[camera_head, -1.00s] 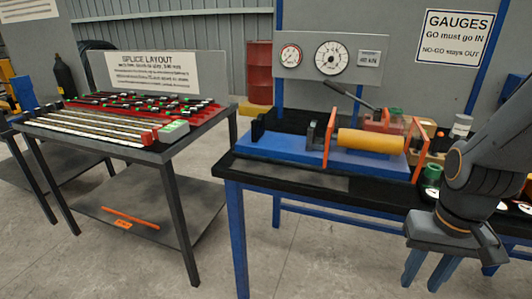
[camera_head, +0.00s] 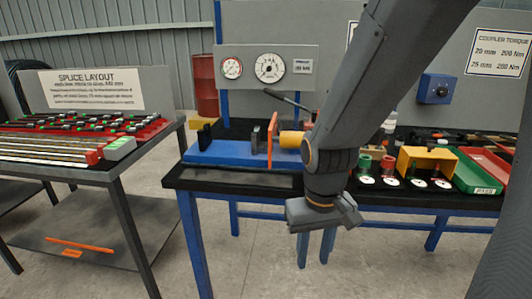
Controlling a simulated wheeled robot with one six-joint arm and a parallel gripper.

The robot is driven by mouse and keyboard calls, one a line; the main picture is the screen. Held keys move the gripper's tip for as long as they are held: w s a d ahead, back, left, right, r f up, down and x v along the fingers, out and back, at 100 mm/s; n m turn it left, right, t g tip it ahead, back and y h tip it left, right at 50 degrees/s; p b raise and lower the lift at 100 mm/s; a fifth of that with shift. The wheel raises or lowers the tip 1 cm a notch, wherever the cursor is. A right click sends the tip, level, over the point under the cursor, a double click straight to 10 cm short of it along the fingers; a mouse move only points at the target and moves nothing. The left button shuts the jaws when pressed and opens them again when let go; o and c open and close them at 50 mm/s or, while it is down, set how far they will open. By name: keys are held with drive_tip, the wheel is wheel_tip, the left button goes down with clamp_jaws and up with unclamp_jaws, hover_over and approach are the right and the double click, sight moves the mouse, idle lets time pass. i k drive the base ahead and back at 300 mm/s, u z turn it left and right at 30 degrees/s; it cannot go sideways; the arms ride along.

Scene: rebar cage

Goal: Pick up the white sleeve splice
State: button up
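My gripper (camera_head: 315,250) hangs from my arm in front of the blue-legged bench, over the floor. Its two fingers point down and stand apart with nothing seen between them. I cannot pick out a white sleeve splice for certain. Several small dark splices with green, red or white ends lie on the red rack (camera_head: 165,128) of the left table, well to the left of my gripper. They are too small to tell apart.
The left table (camera_head: 110,172) also carries long bars. The bench (camera_head: 250,180) holds a blue press (camera_head: 225,152) with a yellow cylinder (camera_head: 291,139), a yellow stand (camera_head: 428,158) and a green tray (camera_head: 475,175). Open floor lies between table and bench.

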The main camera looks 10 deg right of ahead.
sight(468, 144)
drive_tip(key=z, duration=2.4)
drive_tip(key=k, duration=1.15)
drive_tip(key=z, duration=1)
drive_tip(key=i, duration=2.05)
drive_tip(key=u, duration=1)
drive_tip(key=i, duration=0.85)
drive_tip(key=u, duration=1.6)
drive_tip(key=i, duration=0.6)
drive_tip(key=u, duration=0.55)
